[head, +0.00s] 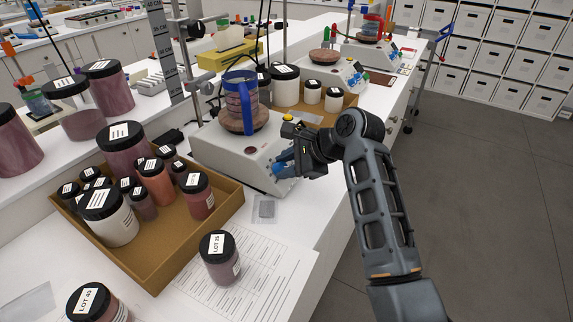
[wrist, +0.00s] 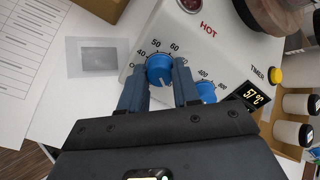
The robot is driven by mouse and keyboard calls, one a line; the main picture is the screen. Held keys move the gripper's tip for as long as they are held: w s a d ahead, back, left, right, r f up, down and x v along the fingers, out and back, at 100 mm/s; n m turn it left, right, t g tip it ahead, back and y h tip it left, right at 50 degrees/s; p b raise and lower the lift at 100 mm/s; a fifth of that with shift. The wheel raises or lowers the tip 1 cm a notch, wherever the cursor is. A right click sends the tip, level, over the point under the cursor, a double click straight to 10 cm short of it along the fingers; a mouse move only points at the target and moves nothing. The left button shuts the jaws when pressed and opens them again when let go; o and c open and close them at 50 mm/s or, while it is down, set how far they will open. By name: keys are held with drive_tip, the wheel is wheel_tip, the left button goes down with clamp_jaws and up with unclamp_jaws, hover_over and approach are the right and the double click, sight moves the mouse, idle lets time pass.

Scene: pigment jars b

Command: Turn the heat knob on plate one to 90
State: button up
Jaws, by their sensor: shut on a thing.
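The near hot plate (head: 225,148) is a white unit with a brown round top and a blue-handled vessel (head: 240,100) on it. Its blue heat knob (wrist: 160,69) sits by dial marks; 40, 50 and 60 are readable, and higher marks are hidden by my finger. My gripper (head: 284,166) is at the plate's front face. In the wrist view my gripper (wrist: 160,86) has one finger on each side of this knob and is shut on it. The knob's pointer is too small to read surely. A second blue knob (wrist: 207,92), marked 400 and 800, is just right of my right finger.
A display (wrist: 254,95) reads 57 °C, beside a yellow timer button (wrist: 275,75). A red HOT lamp (wrist: 191,5) is above. A cardboard tray (head: 152,272) of jars stands left, with a LOT 25 jar (head: 219,258) in front. A second hot plate (head: 335,75) stands farther back.

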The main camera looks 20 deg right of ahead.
drive_tip(key=o, duration=1.1)
drive_tip(key=shift+c, duration=0.2)
drive_tip(key=v, duration=0.8)
drive_tip(key=shift+b, duration=0.4)
drive_tip(key=shift+f, duration=0.15)
